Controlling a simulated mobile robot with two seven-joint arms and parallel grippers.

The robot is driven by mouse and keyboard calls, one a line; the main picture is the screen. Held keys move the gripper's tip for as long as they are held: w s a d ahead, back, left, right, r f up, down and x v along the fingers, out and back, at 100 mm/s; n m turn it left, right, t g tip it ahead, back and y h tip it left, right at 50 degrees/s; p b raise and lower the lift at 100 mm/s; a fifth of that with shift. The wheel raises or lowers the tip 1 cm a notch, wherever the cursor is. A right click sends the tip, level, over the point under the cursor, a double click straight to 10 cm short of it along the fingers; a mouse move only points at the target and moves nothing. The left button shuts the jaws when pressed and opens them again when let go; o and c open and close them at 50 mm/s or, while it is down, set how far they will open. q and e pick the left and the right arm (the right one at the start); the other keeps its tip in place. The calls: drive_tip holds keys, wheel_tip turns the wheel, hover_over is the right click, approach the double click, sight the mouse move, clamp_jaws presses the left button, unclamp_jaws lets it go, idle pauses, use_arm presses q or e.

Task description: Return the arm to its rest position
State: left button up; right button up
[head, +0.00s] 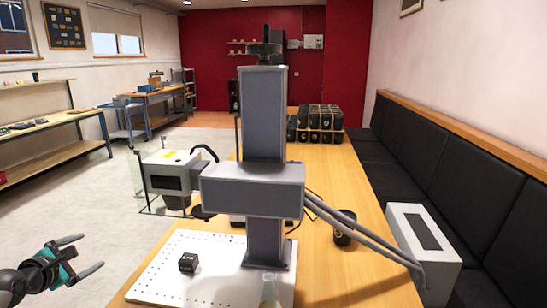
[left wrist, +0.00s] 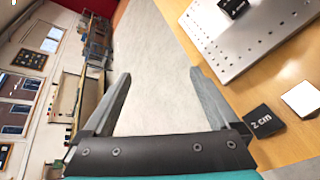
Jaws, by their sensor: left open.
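My left gripper (head: 90,252) is at the lower left of the head view, out over the floor to the left of the table. Its two fingers are spread apart with nothing between them. In the left wrist view the open fingers (left wrist: 158,77) point toward the grey floor. My right gripper is not in view. The laser marker (head: 252,188) stands on the table, with a grey column and a horizontal head. A black cube (head: 188,263) sits on the white perforated plate (head: 160,287) in front of it.
A black block marked "2 cm" (left wrist: 264,121) and a white square piece (left wrist: 301,98) lie on the wooden table near the right finger in the wrist view. A grey box (head: 422,250) with cables stands at right. A black bench (head: 440,150) lines the wall. Floor around my gripper is clear.

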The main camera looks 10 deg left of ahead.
use_arm(q)
drive_tip(key=s+a+f+m+g+y, duration=0.2)
drive_tip(key=s+a+f+m+g, duration=0.15)
drive_tip(key=s+f+m, duration=0.45)
drive_tip(key=s+a+f+m+g+y, duration=0.1)
drive_tip(key=s+a+f+m+g, duration=0.2)
drive_tip(key=s+a+f+m, duration=0.4)
drive_tip(key=s+a+f+m+g+y, duration=0.15)
drive_tip(key=s+f+m, duration=0.25)
drive_tip(key=s+m, duration=0.5)
drive_tip(key=s+a+f+m+g+y, duration=0.1)
drive_tip(key=s+a+f+m+g, duration=0.2)
drive_tip(key=s+m, duration=0.6)
drive_tip(key=s+d+f+h, duration=0.2)
drive_tip(key=s+d+f, duration=0.1)
drive_tip(key=d+f, duration=0.85)
drive_tip(key=s+d+f+h, duration=0.3)
drive_tip(key=d+f, duration=0.6)
drive_tip(key=d, duration=0.5)
drive_tip(key=d+f+n+h, duration=0.1)
drive_tip(key=d+f+h, duration=0.1)
drive_tip(key=d, duration=1.2)
drive_tip(key=s+d+f+g+h, duration=0.1)
drive_tip(key=d+f+h, duration=0.1)
drive_tip(key=d, duration=1.3)
drive_tip(key=shift+s+f+n, duration=0.3)
drive_tip(key=shift+f+n, duration=0.1)
drive_tip(key=shift+f, duration=0.45)
